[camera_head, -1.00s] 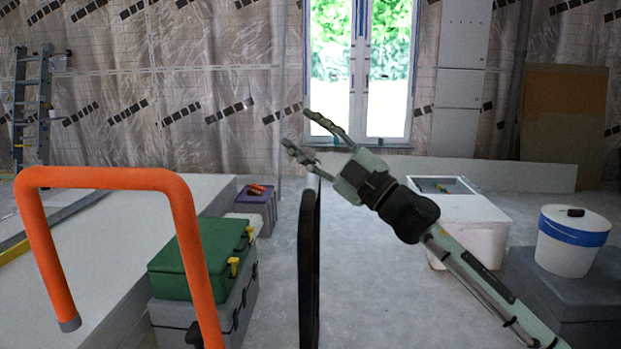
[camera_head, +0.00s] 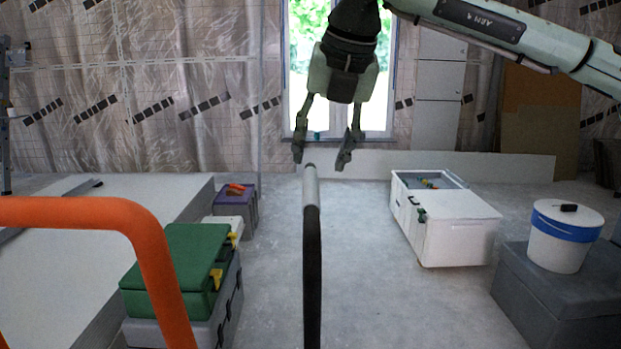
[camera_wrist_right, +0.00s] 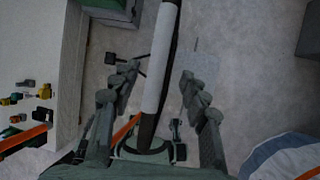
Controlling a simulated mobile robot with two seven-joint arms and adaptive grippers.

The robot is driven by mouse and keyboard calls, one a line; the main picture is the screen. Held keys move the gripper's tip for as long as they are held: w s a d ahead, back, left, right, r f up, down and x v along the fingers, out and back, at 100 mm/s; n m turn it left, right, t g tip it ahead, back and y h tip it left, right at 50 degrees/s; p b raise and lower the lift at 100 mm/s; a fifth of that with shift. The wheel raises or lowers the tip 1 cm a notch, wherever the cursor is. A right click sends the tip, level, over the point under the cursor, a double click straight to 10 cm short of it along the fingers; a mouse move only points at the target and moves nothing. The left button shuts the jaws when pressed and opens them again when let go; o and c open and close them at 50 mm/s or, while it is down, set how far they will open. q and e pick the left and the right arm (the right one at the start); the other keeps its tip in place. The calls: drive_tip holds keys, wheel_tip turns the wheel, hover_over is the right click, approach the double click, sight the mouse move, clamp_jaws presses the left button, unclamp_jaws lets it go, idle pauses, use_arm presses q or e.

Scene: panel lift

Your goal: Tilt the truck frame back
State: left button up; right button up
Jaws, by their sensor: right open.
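A black upright frame (camera_head: 312,270) with a pale grey sleeve at its top stands in the middle of the head view, seen nearly edge-on. It looks like the truck frame. My right gripper (camera_head: 320,164) points down just above its top end, open, with one finger on each side. In the right wrist view the grey sleeve (camera_wrist_right: 160,60) runs between the open fingers; contact cannot be told. A bent orange tube (camera_head: 90,212) stands at the left front; whether it joins the black frame is hidden. My left gripper is not in view.
A green-lidded toolbox (camera_head: 180,270) stands left of the frame, beside a pale low slab (camera_head: 80,270). A white chest (camera_head: 455,235) and a bucket (camera_head: 565,235) on a grey box (camera_head: 540,300) stand right. The floor between is clear.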

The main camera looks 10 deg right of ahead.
sight(313, 182)
drive_tip(key=x, duration=0.6)
drive_tip(key=shift+w+a+f, duration=0.1)
drive_tip(key=shift+f, duration=0.1)
clamp_jaws()
